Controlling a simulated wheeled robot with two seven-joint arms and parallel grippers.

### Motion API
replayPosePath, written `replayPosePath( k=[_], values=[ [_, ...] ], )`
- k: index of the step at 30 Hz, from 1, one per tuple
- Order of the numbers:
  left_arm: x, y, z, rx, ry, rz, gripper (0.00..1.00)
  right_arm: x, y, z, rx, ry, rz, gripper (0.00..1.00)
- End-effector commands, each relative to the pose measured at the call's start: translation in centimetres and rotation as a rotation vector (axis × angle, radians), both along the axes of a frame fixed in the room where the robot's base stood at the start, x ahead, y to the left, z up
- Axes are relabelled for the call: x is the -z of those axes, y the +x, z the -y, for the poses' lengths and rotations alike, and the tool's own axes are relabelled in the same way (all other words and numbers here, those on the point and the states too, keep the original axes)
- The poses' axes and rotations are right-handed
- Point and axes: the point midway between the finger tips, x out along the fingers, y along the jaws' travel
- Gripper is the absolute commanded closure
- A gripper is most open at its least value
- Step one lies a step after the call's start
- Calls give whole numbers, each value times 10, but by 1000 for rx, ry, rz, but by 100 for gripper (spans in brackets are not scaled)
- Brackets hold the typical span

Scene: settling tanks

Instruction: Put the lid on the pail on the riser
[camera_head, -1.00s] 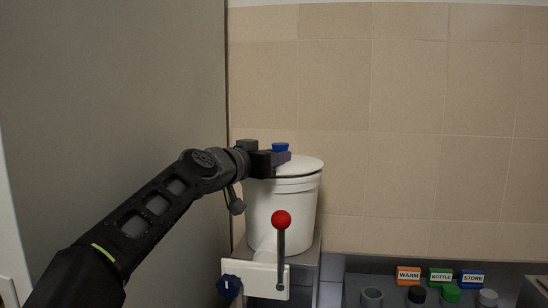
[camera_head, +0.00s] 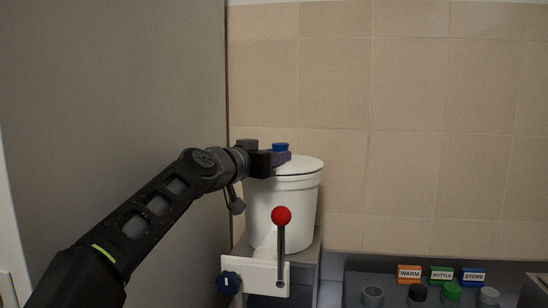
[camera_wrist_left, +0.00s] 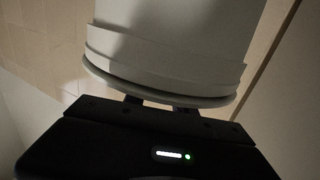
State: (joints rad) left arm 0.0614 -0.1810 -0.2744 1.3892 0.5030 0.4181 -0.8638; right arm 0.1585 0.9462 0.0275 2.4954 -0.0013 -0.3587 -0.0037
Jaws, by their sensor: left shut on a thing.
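The white pail (camera_head: 280,210) stands upright on the grey riser (camera_head: 308,262). The white lid (camera_head: 308,165) lies across the top of the pail, looking about level; I cannot tell whether it is pressed fully down. My left gripper (camera_head: 281,157) is shut on the lid's blue knob (camera_head: 280,147), with the fingers hiding most of it. In the left wrist view the pail (camera_wrist_left: 180,35) appears inverted, with the lid's edge (camera_wrist_left: 160,96) close against its rim, just beyond my gripper (camera_wrist_left: 155,106). My right gripper is not in view.
A lever with a red ball (camera_head: 281,215) and a dark blue hand knob (camera_head: 229,284) stand in front of the pail. A grey panel (camera_head: 120,90) is close on the left. Labelled blocks (camera_head: 441,276) and several round caps sit lower right. A tiled wall stands behind.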

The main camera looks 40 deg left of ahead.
Motion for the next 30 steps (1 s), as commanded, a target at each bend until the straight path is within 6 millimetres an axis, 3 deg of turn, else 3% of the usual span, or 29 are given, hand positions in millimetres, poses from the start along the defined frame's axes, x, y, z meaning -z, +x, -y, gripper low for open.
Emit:
replayPosePath(
  k=[2,3,9,12,17,25,30],
  values=[
    [0,0,0,0,0,1,100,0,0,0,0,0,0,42],
    [0,0,0,0,0,1,67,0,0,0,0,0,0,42],
    [0,0,0,0,0,0,51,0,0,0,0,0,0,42],
    [0,0,0,0,0,0,43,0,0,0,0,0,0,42],
    [0,0,0,0,0,0,43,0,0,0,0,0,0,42],
    [0,0,0,0,0,0,22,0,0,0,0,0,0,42],
    [0,0,0,0,0,0,21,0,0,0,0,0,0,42]
  ],
)
